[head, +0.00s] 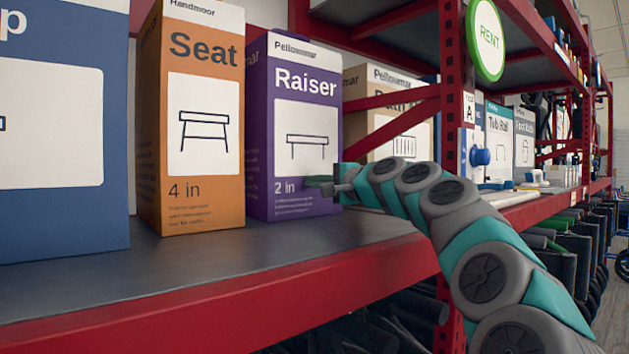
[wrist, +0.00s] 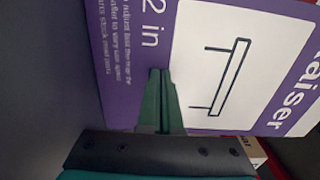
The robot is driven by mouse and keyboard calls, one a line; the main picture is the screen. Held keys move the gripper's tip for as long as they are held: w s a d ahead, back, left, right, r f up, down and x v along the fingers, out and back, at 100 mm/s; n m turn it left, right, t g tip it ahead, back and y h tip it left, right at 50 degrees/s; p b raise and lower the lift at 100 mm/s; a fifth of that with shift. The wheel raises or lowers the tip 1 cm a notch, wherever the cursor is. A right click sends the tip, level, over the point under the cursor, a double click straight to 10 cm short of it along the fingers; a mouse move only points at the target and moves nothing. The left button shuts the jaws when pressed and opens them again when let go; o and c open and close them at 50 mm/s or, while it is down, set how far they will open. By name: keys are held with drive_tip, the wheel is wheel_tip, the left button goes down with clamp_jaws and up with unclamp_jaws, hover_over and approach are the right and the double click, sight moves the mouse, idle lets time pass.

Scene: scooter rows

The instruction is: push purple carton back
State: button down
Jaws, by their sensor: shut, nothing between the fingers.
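The purple carton (head: 292,130), marked "Raiser" and "2 in", stands upright on the grey shelf board, right of an orange carton. My gripper (head: 328,187) is at the lower right part of its front face. In the wrist view the closed fingers (wrist: 160,82) lie over the face of the purple carton (wrist: 150,75), near the "2 in" print. The fingers are together with nothing between them. I cannot tell whether the tips touch the carton. The back of the carton is hidden.
The orange "Seat" carton (head: 200,120) stands close on the left, with a blue carton (head: 62,130) beyond it. The shelf's red front edge (head: 230,310) runs below my arm.

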drive_tip(key=shift+s+d, duration=0.1)
drive_tip(key=b+v, duration=0.1)
drive_tip(key=v, duration=1.2)
drive_tip(key=shift+s+d, duration=0.2)
drive_tip(key=shift+s, duration=0.1)
drive_tip(key=shift+s+d, duration=0.1)
